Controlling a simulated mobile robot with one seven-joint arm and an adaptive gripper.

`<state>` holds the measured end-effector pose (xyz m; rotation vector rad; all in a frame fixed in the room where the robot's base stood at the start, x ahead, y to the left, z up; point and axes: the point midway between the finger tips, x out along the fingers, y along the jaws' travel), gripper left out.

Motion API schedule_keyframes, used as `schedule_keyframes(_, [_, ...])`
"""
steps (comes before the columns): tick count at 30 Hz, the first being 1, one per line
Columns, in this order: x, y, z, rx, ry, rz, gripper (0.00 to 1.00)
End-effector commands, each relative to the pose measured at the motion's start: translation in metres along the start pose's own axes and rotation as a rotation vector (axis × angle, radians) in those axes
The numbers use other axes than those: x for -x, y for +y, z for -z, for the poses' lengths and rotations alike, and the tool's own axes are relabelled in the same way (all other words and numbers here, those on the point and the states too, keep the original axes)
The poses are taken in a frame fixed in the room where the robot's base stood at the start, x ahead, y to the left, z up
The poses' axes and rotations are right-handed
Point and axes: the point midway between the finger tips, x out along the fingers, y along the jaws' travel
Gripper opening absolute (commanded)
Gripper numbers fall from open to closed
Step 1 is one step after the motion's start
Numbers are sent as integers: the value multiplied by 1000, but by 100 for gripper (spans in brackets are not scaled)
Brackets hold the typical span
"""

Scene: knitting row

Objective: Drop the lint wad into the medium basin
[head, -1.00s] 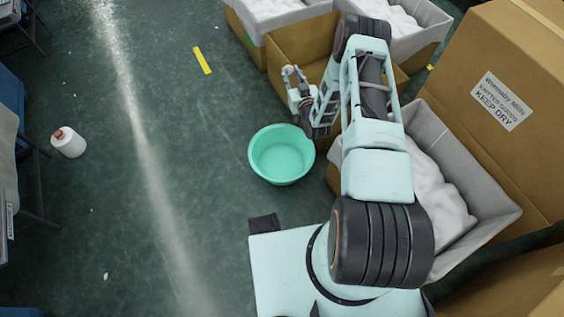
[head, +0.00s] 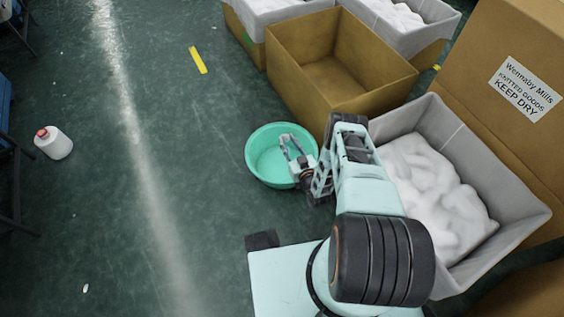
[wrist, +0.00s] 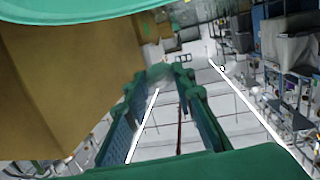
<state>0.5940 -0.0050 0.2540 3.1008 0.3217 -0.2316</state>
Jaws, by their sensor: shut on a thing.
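The medium basin is a round turquoise-green basin (head: 262,165) on the floor left of my arm. My gripper (head: 288,146) is over the right part of the basin in the head view. I cannot make out the wad clearly in the head view. The basin's rim also shows along the top of the wrist view (wrist: 80,9).
An empty cardboard box (head: 335,80) stands behind the basin. A grey-lined box of white material (head: 505,215) is right of my arm. More filled boxes stand at the back. A white bottle (head: 54,145) lies at the left. The floor left of the basin is clear.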

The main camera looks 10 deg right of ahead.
Motion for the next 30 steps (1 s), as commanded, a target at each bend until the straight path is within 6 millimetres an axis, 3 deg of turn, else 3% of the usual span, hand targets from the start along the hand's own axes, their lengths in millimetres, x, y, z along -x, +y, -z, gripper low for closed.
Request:
schedule_keyframes(1, [-1,0,-11,0,-1,0,17])
schedule_keyframes(9, [-6,0,-41,0,-1,0,17])
schedule_keyframes(20, [-7,0,-45,0,0,0,17])
schedule_keyframes(21, [-7,0,-45,0,0,0,25])
schedule_keyframes(26, [-7,0,-45,0,0,0,42])
schedule_keyframes(30, [-7,0,-45,0,-1,0,44])
